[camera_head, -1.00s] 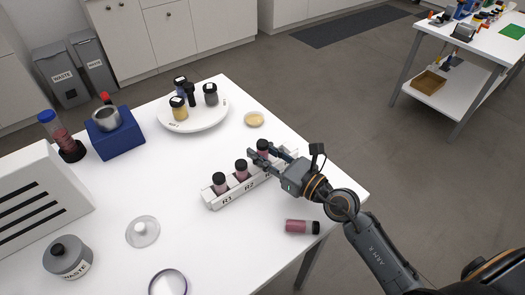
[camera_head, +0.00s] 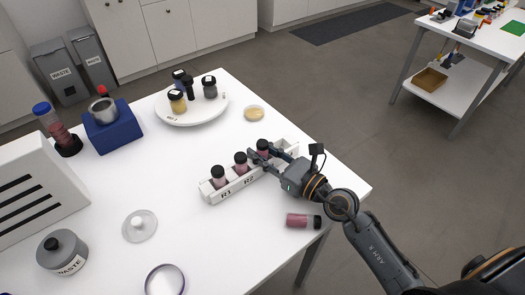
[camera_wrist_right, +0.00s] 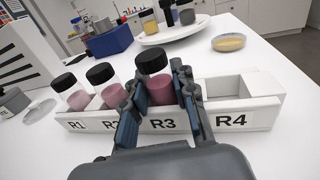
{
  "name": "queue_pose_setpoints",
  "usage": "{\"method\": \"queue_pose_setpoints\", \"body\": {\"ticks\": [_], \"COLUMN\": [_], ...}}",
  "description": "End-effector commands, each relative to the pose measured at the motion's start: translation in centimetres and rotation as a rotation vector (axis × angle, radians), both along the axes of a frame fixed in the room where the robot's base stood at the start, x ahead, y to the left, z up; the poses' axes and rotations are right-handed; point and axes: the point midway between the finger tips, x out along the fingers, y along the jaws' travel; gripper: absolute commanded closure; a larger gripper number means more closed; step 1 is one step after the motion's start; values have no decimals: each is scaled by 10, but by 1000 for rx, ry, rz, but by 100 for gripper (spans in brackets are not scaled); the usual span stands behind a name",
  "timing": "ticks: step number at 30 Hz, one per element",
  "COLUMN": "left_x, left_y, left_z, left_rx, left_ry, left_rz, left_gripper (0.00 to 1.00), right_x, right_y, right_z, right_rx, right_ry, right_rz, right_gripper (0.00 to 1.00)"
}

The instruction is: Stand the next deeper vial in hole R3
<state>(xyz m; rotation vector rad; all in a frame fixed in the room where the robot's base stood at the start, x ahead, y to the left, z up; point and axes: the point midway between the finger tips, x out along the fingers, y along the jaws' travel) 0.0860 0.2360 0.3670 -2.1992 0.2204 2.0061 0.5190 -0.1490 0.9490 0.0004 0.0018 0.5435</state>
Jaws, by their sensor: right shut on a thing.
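My right gripper (camera_head: 264,155) is shut on a black-capped vial of deep pink powder (camera_wrist_right: 161,90). In the right wrist view this vial is upright at hole R3 of the white rack (camera_wrist_right: 270,117); the fingers hide part of its base, so I cannot tell if it is fully seated. Paler pink vials stand in R1 (camera_wrist_right: 77,98) and R2 (camera_wrist_right: 110,92). Hole R4 (camera_wrist_right: 232,89) is empty. Another black-capped vial of deeper pink powder (camera_head: 300,220) lies on its side on the table, in front of the rack. My left gripper is not in view.
A round white turntable (camera_head: 205,118) with several dark and yellow jars stands behind the rack. A yellow dish (camera_head: 254,113), a clear lid (camera_head: 140,226), a grey waste pot (camera_head: 62,255) and a blue block (camera_head: 113,133) are on the table. The table's right edge is close to my right arm.

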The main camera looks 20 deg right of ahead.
Motion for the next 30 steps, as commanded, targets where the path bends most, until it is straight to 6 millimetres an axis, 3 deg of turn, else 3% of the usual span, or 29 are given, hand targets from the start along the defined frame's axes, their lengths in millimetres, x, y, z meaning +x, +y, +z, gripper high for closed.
{"method": "queue_pose_setpoints", "body": {"ticks": [11,12,15,16,30], "left_x": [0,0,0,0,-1], "left_y": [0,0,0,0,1], "left_z": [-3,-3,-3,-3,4], "left_rx": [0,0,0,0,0], "left_ry": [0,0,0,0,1], "left_rz": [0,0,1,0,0], "left_gripper": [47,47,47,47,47], "right_x": [0,0,-1,-1,-2], "right_y": [0,0,0,1,3], "right_z": [-5,-5,-6,-6,-1], "right_rx": [-2,-2,-2,-2,-3], "right_ry": [3,3,5,5,11], "right_rz": [1,1,2,2,8], "right_gripper": [100,70,49,47,47]}}
